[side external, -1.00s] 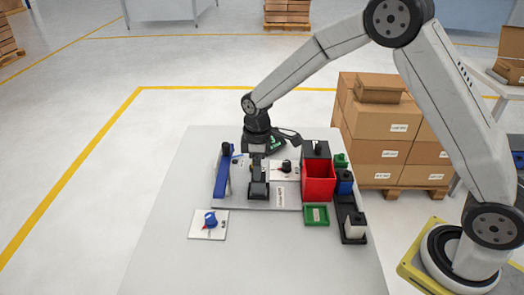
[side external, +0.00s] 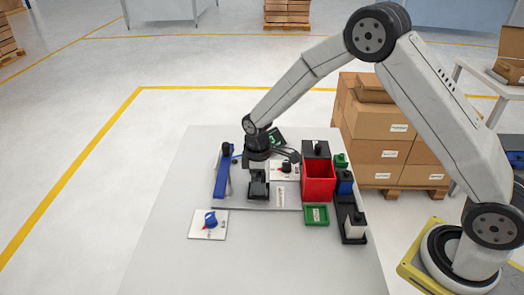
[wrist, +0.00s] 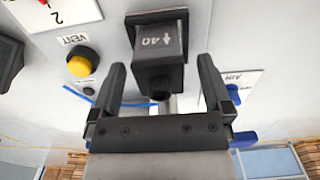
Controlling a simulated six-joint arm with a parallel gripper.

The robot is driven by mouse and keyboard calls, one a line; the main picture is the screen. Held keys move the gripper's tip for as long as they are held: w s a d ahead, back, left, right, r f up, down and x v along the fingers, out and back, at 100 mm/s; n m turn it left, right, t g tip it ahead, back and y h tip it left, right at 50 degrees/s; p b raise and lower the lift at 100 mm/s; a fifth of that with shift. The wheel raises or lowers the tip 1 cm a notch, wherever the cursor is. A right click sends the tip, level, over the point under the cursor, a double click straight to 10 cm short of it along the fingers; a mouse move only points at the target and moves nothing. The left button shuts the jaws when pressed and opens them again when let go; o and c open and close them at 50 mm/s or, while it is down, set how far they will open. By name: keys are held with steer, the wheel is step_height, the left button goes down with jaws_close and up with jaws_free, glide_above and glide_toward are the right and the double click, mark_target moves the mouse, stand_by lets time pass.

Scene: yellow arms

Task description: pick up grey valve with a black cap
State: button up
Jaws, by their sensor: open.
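In the side view a light grey block with a black top (side external: 355,228) stands in the black rack at the right; it looks most like the grey valve with a black cap. My gripper (side external: 258,195) is well to the left of it, pointing down over the panel. In the wrist view my gripper (wrist: 161,75) is open. A dark block marked "40" with an arrow (wrist: 160,58) shows between and beyond its fingers, with a grey stem under it. I cannot tell whether the fingers touch this block.
A red bin (side external: 318,182) and a green tray (side external: 317,215) stand right of my gripper. A blue lever (side external: 223,172) is at the left. A white plate with a blue knob (side external: 209,223) lies in front. A yellow button (wrist: 80,66) is near the left finger.

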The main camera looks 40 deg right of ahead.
jaws_close()
stand_by(0.3)
steer(key=shift+r, duration=0.1)
steer(key=shift+r, duration=0.7)
steer(key=s+d+r, duration=0.1)
steer(key=s+r, duration=1)
steer(key=s, duration=0.3)
steer(key=shift+r, duration=0.25)
steer(key=shift+d, duration=0.1)
